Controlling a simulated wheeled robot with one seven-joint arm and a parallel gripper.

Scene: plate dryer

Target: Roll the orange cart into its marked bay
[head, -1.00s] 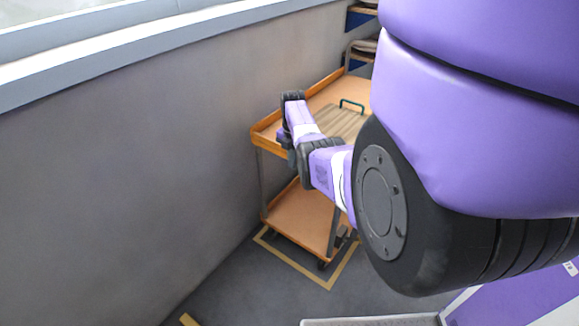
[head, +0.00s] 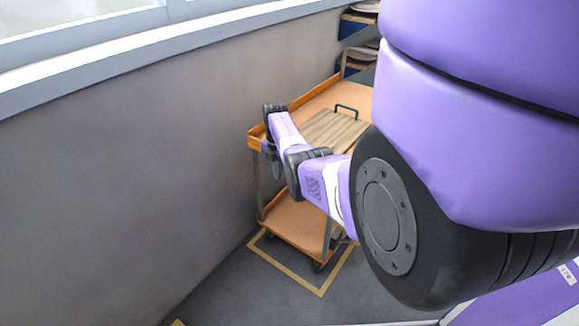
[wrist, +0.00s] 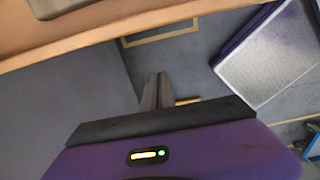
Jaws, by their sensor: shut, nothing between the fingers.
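The orange cart (head: 289,222) has two shelves on grey legs with dark casters and stands close beside the grey wall. In the wrist view its top edge (wrist: 120,33) crosses the upper left. The marked bay (head: 289,274) is a yellow tape outline on the floor. Tape runs in front of and beside the cart's near casters, which appear inside it; the far part is hidden by the cart and my arm. My gripper (wrist: 160,93) is shut and empty. It points down at the near end of the cart; whether it touches the cart I cannot tell.
A wooden board (head: 333,130) with a green handle lies on the cart's top shelf. Shelves with stacked items (head: 358,30) stand beyond the cart. The grey wall (head: 110,180) borders the left side. The floor in front of the tape is clear.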

